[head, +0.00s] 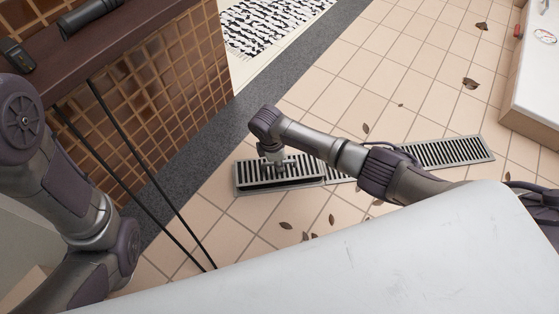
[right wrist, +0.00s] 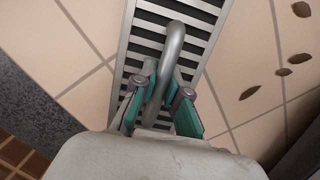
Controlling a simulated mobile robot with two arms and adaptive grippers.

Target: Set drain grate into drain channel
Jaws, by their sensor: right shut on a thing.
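The drain grate (head: 304,167) is a grey slotted metal panel at the left end of the drain line in the head view. My right gripper (head: 273,164) is over its left part. In the right wrist view, my right gripper (right wrist: 156,100) is shut on the grate's curved metal handle (right wrist: 173,48), with the slatted grate (right wrist: 146,45) beneath. The drain channel (head: 285,187) lies under the grate, with a dark gap showing along the near side. My left gripper is out of view.
Another slotted drain section (head: 448,151) continues to the right, partly behind my right arm. Dry leaves (head: 284,225) lie on the tiled floor. A tiled counter (head: 150,90) stands at left, and a white raised unit (head: 535,85) at right.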

